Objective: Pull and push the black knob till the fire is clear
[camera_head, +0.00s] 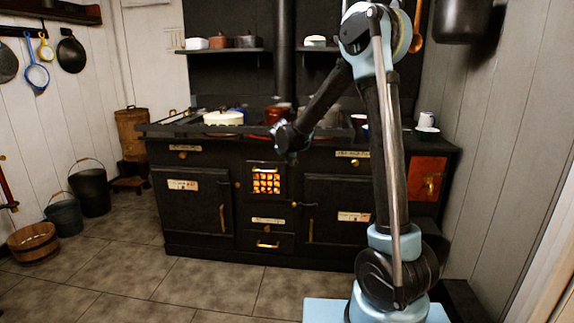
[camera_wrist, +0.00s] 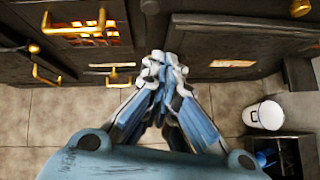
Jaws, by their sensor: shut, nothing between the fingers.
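The black stove (camera_head: 205,235) stands against the back wall. Its small grate door (camera_head: 266,180) in the middle shows orange fire behind bars. The grate also shows at the upper left of the wrist view (camera_wrist: 98,38), beside a brass handle. A dark rounded piece that may be the black knob (camera_wrist: 150,6) shows at the top edge of the wrist view; I cannot tell for sure. My gripper (camera_wrist: 158,62) is shut and empty, its blue fingers together in front of the stove front. In the head view my gripper (camera_head: 291,155) hangs above and right of the grate; its fingers are hard to make out.
Pots, including a cream pot (camera_head: 223,118), stand on the stove top behind a rail. Black oven doors flank the grate. Buckets (camera_head: 90,190) stand on the floor at left. A white bucket (camera_wrist: 265,115) is at right in the wrist view. The tiled floor in front is clear.

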